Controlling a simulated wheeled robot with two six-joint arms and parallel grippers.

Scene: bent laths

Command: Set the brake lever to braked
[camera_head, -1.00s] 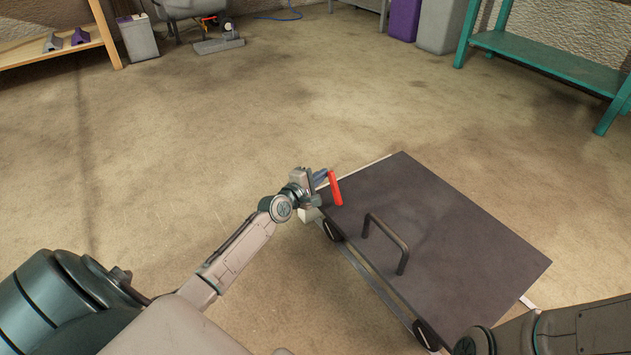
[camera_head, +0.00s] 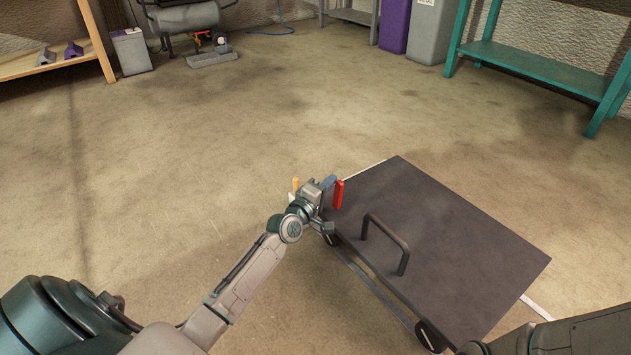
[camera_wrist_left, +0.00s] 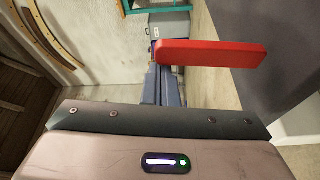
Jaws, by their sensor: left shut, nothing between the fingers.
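The red brake lever (camera_head: 339,194) stands at the far left corner of a dark flat cart (camera_head: 450,235). My left gripper (camera_head: 329,183) is shut and empty, with its blue fingers right beside the lever on its left. In the left wrist view the red lever (camera_wrist_left: 212,54) lies across the picture, just right of the shut blue fingertips (camera_wrist_left: 158,75). I cannot tell whether they touch. The lever's foot is hidden in the head view. My right gripper is out of view; only part of my right arm shows at the lower right.
A black handle (camera_head: 387,243) rises from the cart's deck. A small orange piece (camera_head: 295,184) shows just left of my left gripper. A teal bench (camera_head: 540,65), a wooden shelf (camera_head: 50,66) and grey and purple bins stand at the back. The floor between is clear.

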